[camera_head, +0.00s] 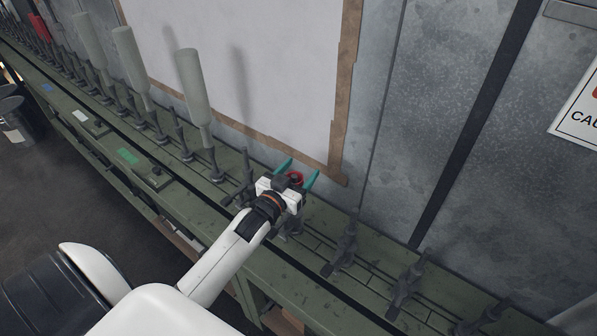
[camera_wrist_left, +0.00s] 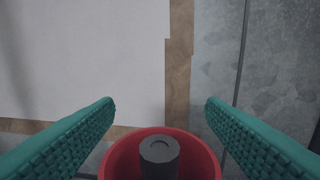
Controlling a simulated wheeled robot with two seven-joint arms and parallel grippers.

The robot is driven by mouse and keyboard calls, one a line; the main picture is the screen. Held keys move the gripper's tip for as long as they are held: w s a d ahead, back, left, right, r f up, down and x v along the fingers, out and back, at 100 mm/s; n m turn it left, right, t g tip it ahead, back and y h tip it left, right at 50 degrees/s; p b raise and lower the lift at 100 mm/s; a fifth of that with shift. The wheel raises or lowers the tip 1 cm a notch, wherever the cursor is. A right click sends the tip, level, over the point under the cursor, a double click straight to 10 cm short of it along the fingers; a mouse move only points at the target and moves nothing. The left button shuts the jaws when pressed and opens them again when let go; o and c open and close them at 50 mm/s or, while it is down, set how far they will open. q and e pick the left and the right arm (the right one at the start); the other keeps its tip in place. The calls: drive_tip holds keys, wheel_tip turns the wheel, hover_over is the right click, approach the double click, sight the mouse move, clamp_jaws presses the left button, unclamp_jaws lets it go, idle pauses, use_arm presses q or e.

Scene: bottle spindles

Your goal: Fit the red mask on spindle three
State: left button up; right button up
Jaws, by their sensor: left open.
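The red mask (camera_head: 295,178) shows as a small red patch between the fingers of my left gripper (camera_head: 299,168) in the head view. In the left wrist view the mask (camera_wrist_left: 202,150) is an open red cup at the bottom edge. A dark grey round spindle tip (camera_wrist_left: 158,152) stands inside its rim, so the mask sits around the spindle. My left gripper (camera_wrist_left: 160,102) is open, with one teal finger on each side and gaps between fingers and mask. The spindle's lower part is hidden behind my wrist. I cannot tell its number. My right gripper is not in view.
The green conveyor bench (camera_head: 215,215) carries a row of dark spindles. Pale bottles (camera_head: 193,85) stand on several spindles to the left. Bare spindles (camera_head: 346,243) stand to the right. A white panel (camera_head: 270,60) and grey metal wall (camera_head: 440,90) rise close behind.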

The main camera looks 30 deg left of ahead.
use_arm(q)
drive_tip(key=s+b, duration=0.1)
drive_tip(key=s, duration=1.1)
drive_tip(key=shift+d, duration=0.15)
